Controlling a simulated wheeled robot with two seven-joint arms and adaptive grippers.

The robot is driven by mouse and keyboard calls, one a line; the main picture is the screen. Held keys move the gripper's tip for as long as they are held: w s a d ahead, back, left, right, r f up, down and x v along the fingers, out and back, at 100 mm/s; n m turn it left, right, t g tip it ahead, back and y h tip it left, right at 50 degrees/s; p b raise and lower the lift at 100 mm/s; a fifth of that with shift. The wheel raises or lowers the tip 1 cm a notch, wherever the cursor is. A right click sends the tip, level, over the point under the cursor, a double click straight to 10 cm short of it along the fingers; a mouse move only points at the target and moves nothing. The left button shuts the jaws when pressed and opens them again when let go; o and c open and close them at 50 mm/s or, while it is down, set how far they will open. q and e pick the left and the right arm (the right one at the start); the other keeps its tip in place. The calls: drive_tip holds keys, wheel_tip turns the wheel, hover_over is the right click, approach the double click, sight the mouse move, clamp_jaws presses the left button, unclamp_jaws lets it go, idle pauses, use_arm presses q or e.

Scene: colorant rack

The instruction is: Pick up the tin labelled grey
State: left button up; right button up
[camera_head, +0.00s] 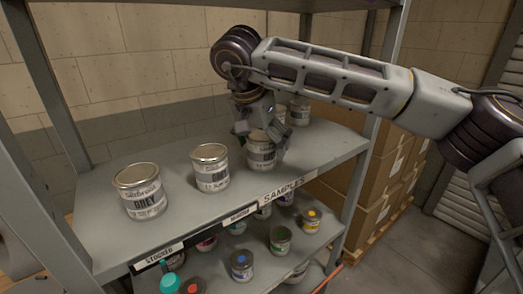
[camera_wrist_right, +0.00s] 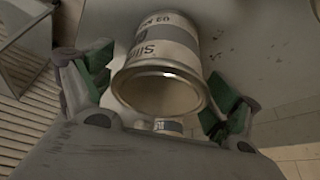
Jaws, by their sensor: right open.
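The tin labelled GREY (camera_head: 142,198) stands upright at the left front of the upper shelf, its lid dull metal and its label white. My right gripper (camera_head: 261,138) is well to the right of it, around another white-labelled tin (camera_head: 261,157). In the right wrist view my gripper (camera_wrist_right: 160,88) is open, with green-padded fingers on both sides of a tin (camera_wrist_right: 165,40). My left gripper is in neither view.
A middle tin (camera_head: 211,172) stands between the grey tin and my gripper. More tins (camera_head: 299,115) stand behind my gripper. The upper shelf (camera_head: 200,228) has a labelled front edge. Small colorant pots (camera_head: 242,266) fill the lower shelf. A rack post (camera_head: 372,130) and cartons (camera_head: 385,205) are at right.

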drive_tip(key=shift+x, duration=0.75)
drive_tip(key=c, duration=1.3)
